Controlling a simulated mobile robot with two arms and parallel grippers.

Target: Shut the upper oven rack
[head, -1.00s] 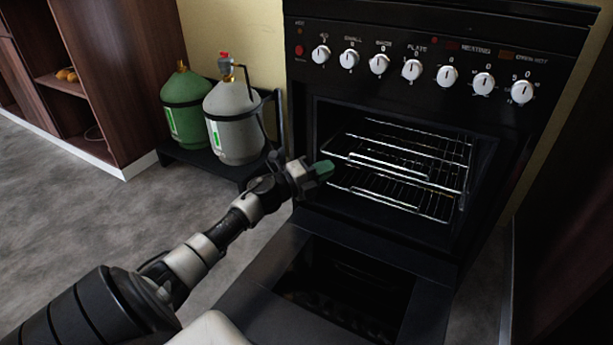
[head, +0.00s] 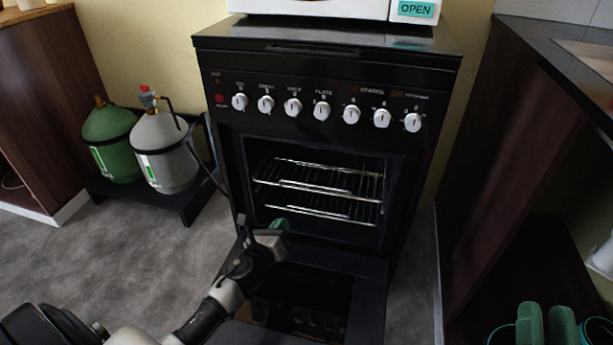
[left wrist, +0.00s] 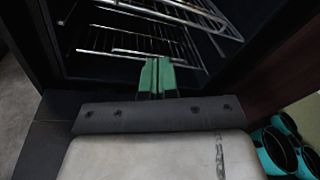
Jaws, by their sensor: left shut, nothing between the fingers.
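The oven (head: 228,150) has its door (head: 370,300) folded down, with the cavity open. The upper rack (head: 315,187) is a wire shelf whose front bar lies near the opening; it also shows at the top of the left wrist view (left wrist: 172,18). The lower rack (head: 320,213) sits below it. My left gripper (head: 280,226) is shut and empty in front of the opening, above the door. Its green fingertips (left wrist: 157,62) overlap the lower rack in the left wrist view, with no clear contact. My right gripper (head: 546,318) shows only green fingers at the bottom right edge.
A green gas bottle (head: 108,145) and a grey one (head: 163,155) stand on a low black stand left of the oven. A dark cabinet (head: 510,140) is on the right. Teal-rimmed dark round objects (left wrist: 275,150) lie at the right of the left wrist view. Grey floor at left is clear.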

